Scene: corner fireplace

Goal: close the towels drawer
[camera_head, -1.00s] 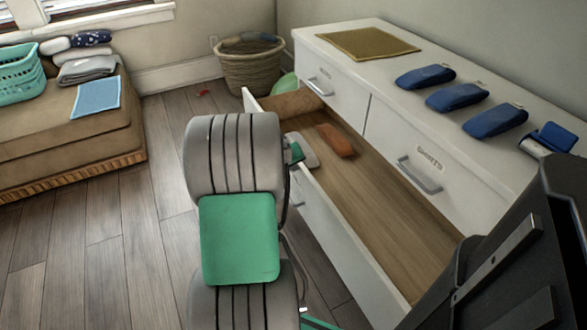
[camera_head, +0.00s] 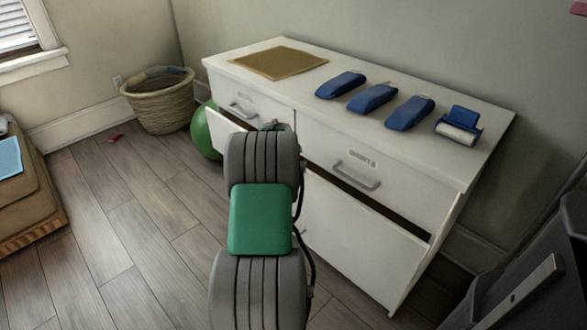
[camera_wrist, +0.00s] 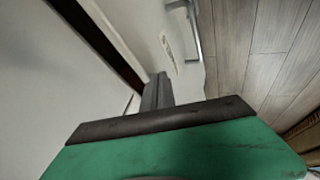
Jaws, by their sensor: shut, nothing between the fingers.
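The towels drawer appears to be the wide lower drawer (camera_head: 365,235) of the white dresser. It stands slightly out, with a narrow dark gap along its top edge. In the wrist view its white front (camera_wrist: 140,28) shows a label too blurred to read and a metal handle (camera_wrist: 193,30). My gripper (camera_wrist: 158,80) is shut and empty, with its fingertips at the drawer front near the gap; I cannot tell whether they touch. In the head view my arm hides most of the gripper and part of the drawer. The drawer's contents are hidden.
The dresser top (camera_head: 330,68) holds a brown mat (camera_head: 278,63), several blue items and a white roll. A green ball (camera_head: 205,132) and a wicker basket (camera_head: 160,102) stand beyond the dresser's left end.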

